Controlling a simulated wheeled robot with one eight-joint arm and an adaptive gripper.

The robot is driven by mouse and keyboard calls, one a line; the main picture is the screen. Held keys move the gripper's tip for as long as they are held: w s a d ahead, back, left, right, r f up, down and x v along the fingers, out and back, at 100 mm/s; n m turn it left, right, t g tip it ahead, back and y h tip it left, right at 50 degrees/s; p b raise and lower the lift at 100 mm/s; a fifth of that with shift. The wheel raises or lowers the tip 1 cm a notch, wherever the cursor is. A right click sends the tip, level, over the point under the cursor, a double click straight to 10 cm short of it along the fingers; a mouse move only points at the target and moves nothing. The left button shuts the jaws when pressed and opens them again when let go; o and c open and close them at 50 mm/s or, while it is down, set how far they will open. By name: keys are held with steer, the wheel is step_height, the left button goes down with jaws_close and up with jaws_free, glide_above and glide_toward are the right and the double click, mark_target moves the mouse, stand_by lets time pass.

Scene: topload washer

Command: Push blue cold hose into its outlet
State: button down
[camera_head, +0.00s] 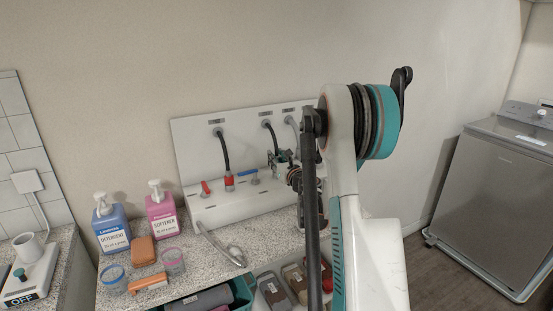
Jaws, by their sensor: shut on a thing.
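The white supply panel (188,147) stands at the back of the counter with black hoses hanging from it. The middle hose (272,137) runs down from its fitting to my gripper (282,159), which is shut on it. Its blue end is hidden by the gripper. The blue-handled cold outlet (252,176) is on the panel's lower ledge, left of and a little below my gripper. The hose end looks apart from this outlet, but the depth is hard to judge. The left hose (225,150) ends in a red connector (229,181) at the red-handled outlet (206,189).
A grey hose (292,124) hangs at right, partly behind my arm. Bins sit below the counter. The washer (490,195) stands far right.

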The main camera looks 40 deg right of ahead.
steer(key=shift+f+b, duration=0.5)
steer(key=shift+f, duration=0.15)
steer(key=c, duration=1.2)
jaws_free()
steer(key=v, duration=1.2)
steer(key=shift+r, duration=0.1)
